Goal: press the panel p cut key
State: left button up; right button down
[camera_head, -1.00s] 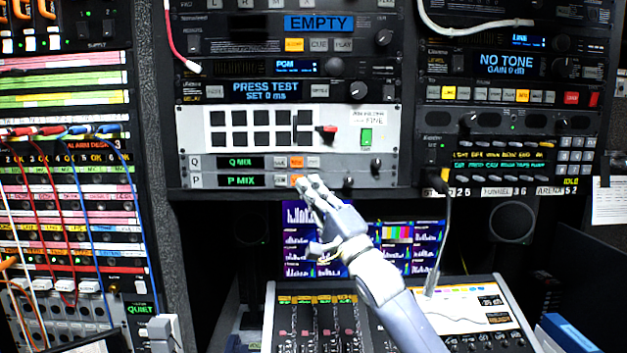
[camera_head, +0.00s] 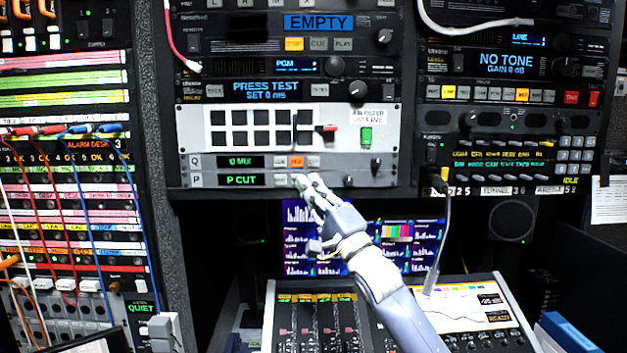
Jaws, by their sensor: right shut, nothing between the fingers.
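The panel P row (camera_head: 196,181) is the lower strip of the grey rack unit, and its green display (camera_head: 241,180) reads "P CUT". A small pale key (camera_head: 281,180) shows just right of that display. My right gripper (camera_head: 303,182) is shut and empty, with its fingertips at the P row's keys, covering part of them. Whether the tips touch a key or stand just off it, I cannot tell. The Q row (camera_head: 196,162) above has a green display and an orange-lit key (camera_head: 296,162). A grey part at the lower left may be my left arm; its fingers do not show clearly.
A screen (camera_head: 300,215) and a sloped fader desk (camera_head: 310,300) lie below the rack. A white cable (camera_head: 440,240) hangs at the right. Patch cables fill the left rack.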

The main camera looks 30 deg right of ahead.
dwell(0.3)
jog(key=shift+s+a, duration=0.35)
jog(key=shift+s, duration=0.25)
jog(key=s+a, duration=0.1)
jog(key=s, duration=0.2)
jog(key=s+a, duration=0.1)
jog(key=shift+s+a, duration=0.15)
jog(key=shift+a, duration=0.2)
dwell(0.7)
